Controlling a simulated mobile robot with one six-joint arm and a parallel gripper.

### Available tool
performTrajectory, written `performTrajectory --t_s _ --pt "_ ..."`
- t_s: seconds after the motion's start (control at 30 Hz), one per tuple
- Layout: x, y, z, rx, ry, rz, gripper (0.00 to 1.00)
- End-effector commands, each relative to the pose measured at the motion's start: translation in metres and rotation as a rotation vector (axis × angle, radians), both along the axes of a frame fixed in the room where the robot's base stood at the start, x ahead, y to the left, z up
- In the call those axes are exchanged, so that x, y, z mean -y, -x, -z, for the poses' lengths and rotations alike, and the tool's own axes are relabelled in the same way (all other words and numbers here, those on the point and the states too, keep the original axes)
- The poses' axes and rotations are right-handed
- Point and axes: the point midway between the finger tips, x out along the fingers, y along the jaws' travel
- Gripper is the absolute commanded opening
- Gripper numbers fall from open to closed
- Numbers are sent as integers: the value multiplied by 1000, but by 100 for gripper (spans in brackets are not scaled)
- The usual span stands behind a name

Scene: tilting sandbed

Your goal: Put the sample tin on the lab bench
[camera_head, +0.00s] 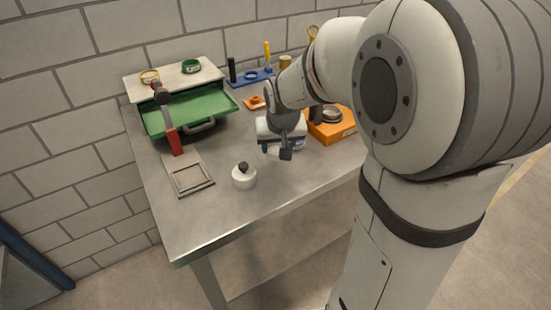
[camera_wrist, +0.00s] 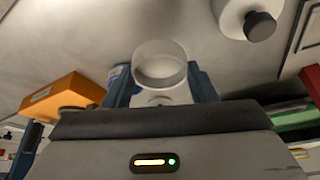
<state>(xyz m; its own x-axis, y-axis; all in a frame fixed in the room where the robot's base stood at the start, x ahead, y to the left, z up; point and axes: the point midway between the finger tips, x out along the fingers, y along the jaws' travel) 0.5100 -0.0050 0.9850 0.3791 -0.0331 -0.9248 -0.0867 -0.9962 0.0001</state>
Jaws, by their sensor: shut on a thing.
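My gripper (camera_head: 277,150) is low over the middle of the lab bench (camera_head: 240,215) in the head view. In the wrist view its two blue-grey fingers are shut on a pale round thing with a clear-looking rim, which I take to be the sample tin (camera_wrist: 160,68). The tin sits between the fingers with its round end toward the camera. In the head view the gripper and wrist hide most of it. I cannot tell whether it touches the bench top.
A white jar with a black knob (camera_head: 244,177) stands left of my gripper, near a square frame (camera_head: 190,177). An orange box (camera_head: 333,131) is close on the right. A green tray (camera_head: 190,112) and a red-handled tool (camera_head: 171,130) are behind left. The front bench strip is clear.

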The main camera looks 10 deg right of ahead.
Motion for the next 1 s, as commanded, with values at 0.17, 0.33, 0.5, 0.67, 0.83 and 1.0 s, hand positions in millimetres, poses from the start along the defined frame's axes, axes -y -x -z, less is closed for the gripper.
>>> performTrajectory --t_s 0.17,0.33,0.5,0.67,0.83,1.0 --pt "-1 0 18 -2 -1 -1 25" --pt "-1 0 42 -2 -1 -1 25" --pt "-1 0 47 2 0 -2 25" --pt "-2 0 47 2 -1 -4 25" --pt "-2 0 50 1 -1 -4 55" --pt "-2 0 50 1 -1 -4 69"
